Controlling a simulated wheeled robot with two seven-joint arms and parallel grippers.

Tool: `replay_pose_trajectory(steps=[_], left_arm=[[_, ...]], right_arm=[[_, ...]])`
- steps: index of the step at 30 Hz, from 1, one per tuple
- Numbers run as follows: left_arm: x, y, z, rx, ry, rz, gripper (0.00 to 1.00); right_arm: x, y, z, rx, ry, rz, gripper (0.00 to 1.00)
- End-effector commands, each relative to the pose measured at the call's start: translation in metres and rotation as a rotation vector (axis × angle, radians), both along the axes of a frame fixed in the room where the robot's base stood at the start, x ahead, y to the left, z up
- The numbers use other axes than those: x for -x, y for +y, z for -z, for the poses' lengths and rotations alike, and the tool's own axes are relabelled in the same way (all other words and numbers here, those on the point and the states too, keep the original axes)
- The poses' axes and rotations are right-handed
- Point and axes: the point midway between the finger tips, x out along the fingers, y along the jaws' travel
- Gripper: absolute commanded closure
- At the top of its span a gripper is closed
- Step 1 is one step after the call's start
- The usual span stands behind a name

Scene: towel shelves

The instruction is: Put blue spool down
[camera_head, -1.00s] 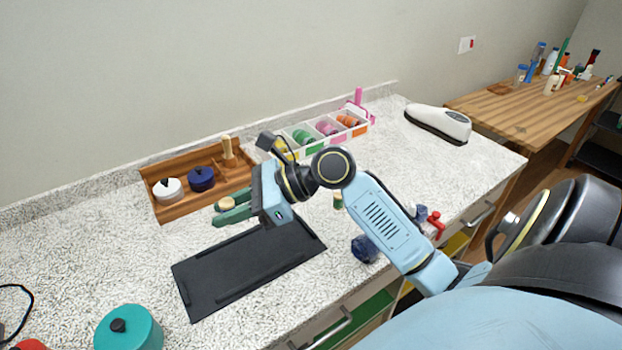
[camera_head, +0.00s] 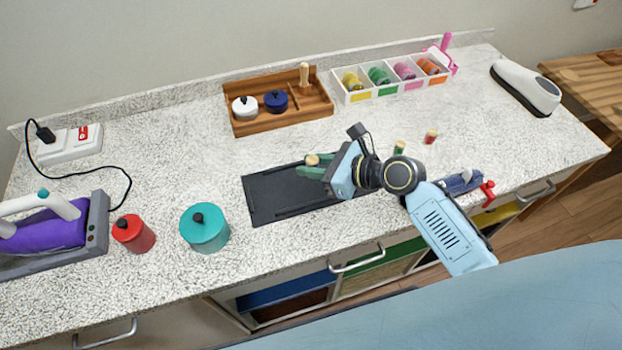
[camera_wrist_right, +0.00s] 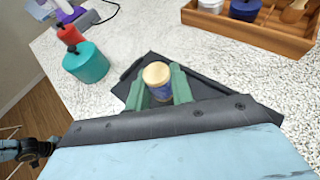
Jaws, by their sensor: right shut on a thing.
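My right gripper (camera_head: 312,168) has green fingers and is shut on a spool. The spool (camera_head: 312,159) shows a pale wooden top in the head view. In the right wrist view the spool (camera_wrist_right: 158,75) stands upright between the fingertips, with blue thread below its top. It appears over the black tray mat (camera_head: 270,190), near the far edge; I cannot tell whether it touches the surface. The mat also shows in the right wrist view (camera_wrist_right: 133,72). My left gripper is not in view.
A wooden tray (camera_head: 245,125) holds a white and a blue lidded pot. A white divided box (camera_head: 357,97) holds coloured spools. A green spool (camera_head: 399,147) and a red spool (camera_head: 430,137) stand right of the gripper. A teal pot (camera_head: 204,230) and a red canister (camera_head: 134,234) stand left.

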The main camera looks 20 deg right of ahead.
Motion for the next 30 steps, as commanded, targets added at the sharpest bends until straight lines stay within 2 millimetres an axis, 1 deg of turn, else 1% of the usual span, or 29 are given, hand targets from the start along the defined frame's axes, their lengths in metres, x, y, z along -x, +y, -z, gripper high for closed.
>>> replay_pose_trajectory(steps=[1,3,6,11,15,18,25,29,30], left_arm=[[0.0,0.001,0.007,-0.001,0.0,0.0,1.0],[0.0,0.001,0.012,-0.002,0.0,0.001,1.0],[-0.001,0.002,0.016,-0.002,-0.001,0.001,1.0],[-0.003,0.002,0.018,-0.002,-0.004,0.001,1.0],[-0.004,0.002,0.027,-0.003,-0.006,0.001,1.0],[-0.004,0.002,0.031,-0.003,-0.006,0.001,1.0],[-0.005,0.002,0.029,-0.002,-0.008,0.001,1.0],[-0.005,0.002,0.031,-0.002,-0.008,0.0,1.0],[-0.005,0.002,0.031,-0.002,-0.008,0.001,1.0]], right_arm=[[0.001,-0.001,0.016,0.002,0.004,0.001,0.98],[0.0,0.0,0.029,0.002,0.004,0.001,0.98],[0.0,0.0,0.042,0.001,0.003,-0.001,0.98],[0.0,-0.001,0.052,0.0,0.002,-0.001,0.98],[0.0,-0.001,0.072,-0.001,0.004,0.0,0.98],[0.0,0.0,0.083,0.001,0.002,-0.001,0.98],[0.0,-0.001,0.082,0.0,0.0,-0.001,0.98],[0.0,0.0,0.085,0.0,0.002,-0.001,0.98],[0.0,-0.001,0.086,0.0,0.001,0.0,0.76]])
